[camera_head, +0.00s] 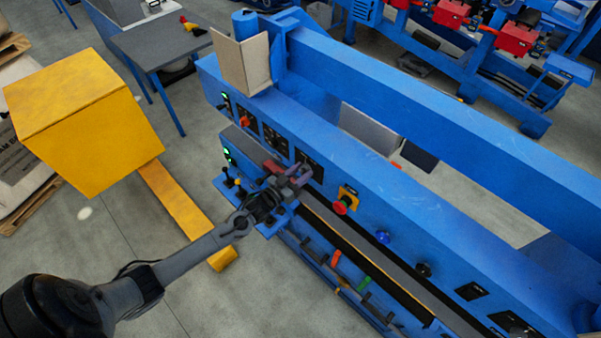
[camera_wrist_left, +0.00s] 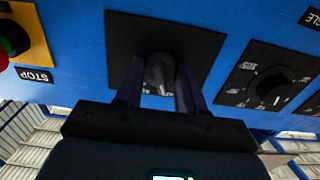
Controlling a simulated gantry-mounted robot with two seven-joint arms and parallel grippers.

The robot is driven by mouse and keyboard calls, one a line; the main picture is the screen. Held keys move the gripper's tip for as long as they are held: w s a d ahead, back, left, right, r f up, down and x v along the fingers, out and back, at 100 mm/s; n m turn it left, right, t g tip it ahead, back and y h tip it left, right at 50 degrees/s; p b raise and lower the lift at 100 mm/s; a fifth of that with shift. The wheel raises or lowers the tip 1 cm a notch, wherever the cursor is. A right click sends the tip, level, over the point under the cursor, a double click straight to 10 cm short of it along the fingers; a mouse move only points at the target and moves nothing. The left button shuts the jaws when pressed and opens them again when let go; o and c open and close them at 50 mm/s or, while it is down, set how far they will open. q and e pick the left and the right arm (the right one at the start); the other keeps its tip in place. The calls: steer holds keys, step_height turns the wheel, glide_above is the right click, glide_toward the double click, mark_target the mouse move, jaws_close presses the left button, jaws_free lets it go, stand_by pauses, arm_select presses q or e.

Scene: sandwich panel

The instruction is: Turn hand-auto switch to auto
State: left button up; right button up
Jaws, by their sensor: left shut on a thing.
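The switch is a black rotary knob (camera_wrist_left: 158,68) on a square black plate (camera_wrist_left: 125,30) on the blue panel, in the left wrist view. My left gripper (camera_wrist_left: 160,88) is shut on this knob, with one finger on each side. The plate's lettering is mostly hidden behind the fingers, so I cannot read the knob's setting. In the head view my left gripper (camera_head: 296,176) is at the panel face, and it hides the knob there. My right gripper is in neither view.
A second rotary switch (camera_wrist_left: 270,88) is beside it in the wrist view. A red stop button (camera_head: 341,206) on a yellow plate is to the right in the head view. Small levers (camera_head: 232,182) stand left of the gripper. A yellow box (camera_head: 90,125) stands at the left.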

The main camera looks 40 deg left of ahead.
arm_select(q)
steer(key=shift+m, duration=0.4)
steer(key=shift+c, duration=0.2)
steer(key=shift+m+b, duration=0.55)
steer(key=shift+m, duration=4.05)
steer(key=o, duration=1)
steer(key=shift+o, duration=0.2)
